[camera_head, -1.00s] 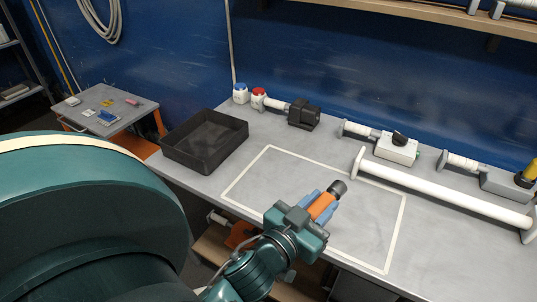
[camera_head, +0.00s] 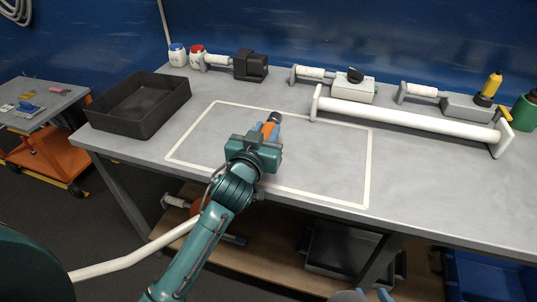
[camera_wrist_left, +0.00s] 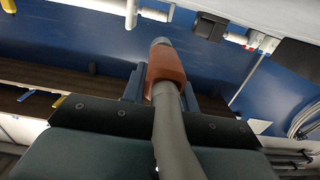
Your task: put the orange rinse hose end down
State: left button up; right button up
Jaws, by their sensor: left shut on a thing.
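The orange rinse hose end (camera_head: 269,128) has an orange sleeve and a dark tip. It is in my left gripper (camera_head: 266,133), which is shut on it above the white-outlined area of the bench. In the left wrist view the orange hose end (camera_wrist_left: 168,70) lies between the fingers with its grey tip pointing away, and a grey hose runs back from it toward the camera. I cannot tell from the head view whether it touches the bench. My right gripper (camera_head: 371,295) shows only as bluish tips at the bottom edge, mostly cut off.
The white-outlined area (camera_head: 325,155) is bare around my left gripper. A black tray (camera_head: 140,104) stands to its left. A white pipe on end stands (camera_head: 405,117) lies behind right. Two jars and several black or grey boxes line the back. A side cart (camera_head: 40,105) stands at left.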

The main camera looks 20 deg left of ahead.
pick_arm(q)
jog(key=shift+f+b, duration=0.8)
jog(key=shift+f, duration=2.35)
jog(key=o, duration=1.1)
jog(key=shift+r, duration=0.1)
